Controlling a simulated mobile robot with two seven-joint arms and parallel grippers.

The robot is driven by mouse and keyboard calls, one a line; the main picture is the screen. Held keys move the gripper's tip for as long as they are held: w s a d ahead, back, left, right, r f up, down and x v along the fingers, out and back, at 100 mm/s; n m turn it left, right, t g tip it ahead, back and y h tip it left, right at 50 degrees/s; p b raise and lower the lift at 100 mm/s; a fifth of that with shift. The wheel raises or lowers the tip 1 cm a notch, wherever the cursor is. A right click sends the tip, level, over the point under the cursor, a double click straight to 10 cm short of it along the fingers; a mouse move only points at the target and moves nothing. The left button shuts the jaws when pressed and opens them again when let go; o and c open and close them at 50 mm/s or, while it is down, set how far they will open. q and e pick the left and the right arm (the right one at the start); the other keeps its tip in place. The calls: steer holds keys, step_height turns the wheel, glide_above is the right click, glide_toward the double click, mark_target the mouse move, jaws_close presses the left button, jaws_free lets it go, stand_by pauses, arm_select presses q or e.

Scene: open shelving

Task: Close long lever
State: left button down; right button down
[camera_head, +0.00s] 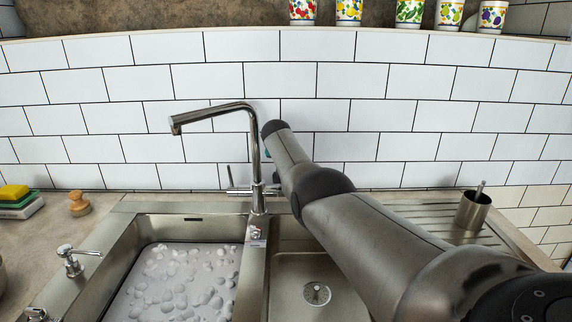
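A chrome faucet (254,155) stands upright behind the sink divider, its long spout reaching left over the left basin. A thin lever (230,177) sticks up, nearly upright, from the left end of the faucet's short horizontal body (240,191). The right side of the faucet base is close to my arm in the picture, and part of it may be hidden. My arm comes in from the lower right and rises beside the faucet.
The left basin (127,262) holds a white pebbled surface. The right basin (285,290) has a drain. A metal cup (473,211) stands on the drainboard. Tiled wall lies behind.

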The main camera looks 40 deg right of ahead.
stand_by(0.3)
steer(key=c, duration=0.9)
jaws_free()
steer(key=shift+s+a+r+p, duration=0.25)
steer(key=shift+r+p, duration=0.3)
steer(key=shift+p, duration=0.45)
steer(key=shift+p+v, duration=0.85)
steer(key=shift+p, duration=0.05)
steer(key=shift+p+v, duration=1.3)
steer(key=shift+v, duration=4.8)
steer(key=shift+s+f, duration=0.1)
steer(key=shift+f, duration=0.05)
